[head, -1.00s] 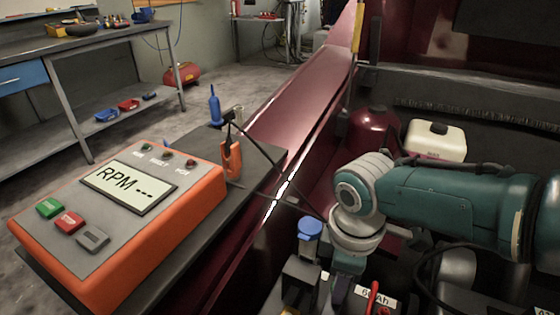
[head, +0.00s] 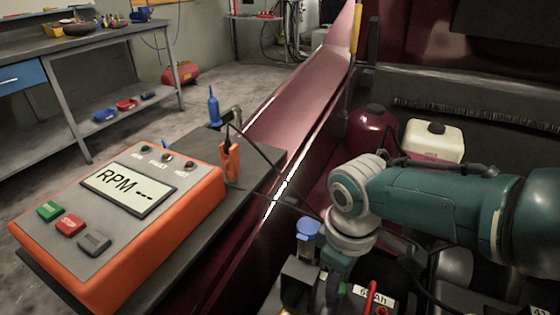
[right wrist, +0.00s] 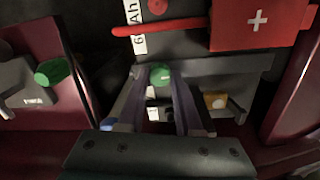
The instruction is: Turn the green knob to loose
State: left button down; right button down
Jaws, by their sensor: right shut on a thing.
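A green knob (right wrist: 160,74) shows between the fingertips of my right gripper (right wrist: 158,82) in the right wrist view. The fingers are shut on it, one on each side, and cover part of it. In the head view my right gripper (head: 328,283) points down among the engine bay parts, beside the 60 Ah label, and mostly hides the knob. I cannot read the knob's turn angle. My left gripper is not in view.
A red cover with a white cross (right wrist: 256,20) and a red bar lie close to my fingers. Another green rounded piece (right wrist: 52,71) is at the left. A blue cap (head: 308,228) stands near my wrist. An orange RPM console (head: 125,225) sits on the left.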

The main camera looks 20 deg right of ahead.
jog(key=c, duration=0.6)
grip_release()
notch_tip(320, 180, up, 10)
jog(key=p, duration=0.6)
jog(key=shift+s+a, duration=0.15)
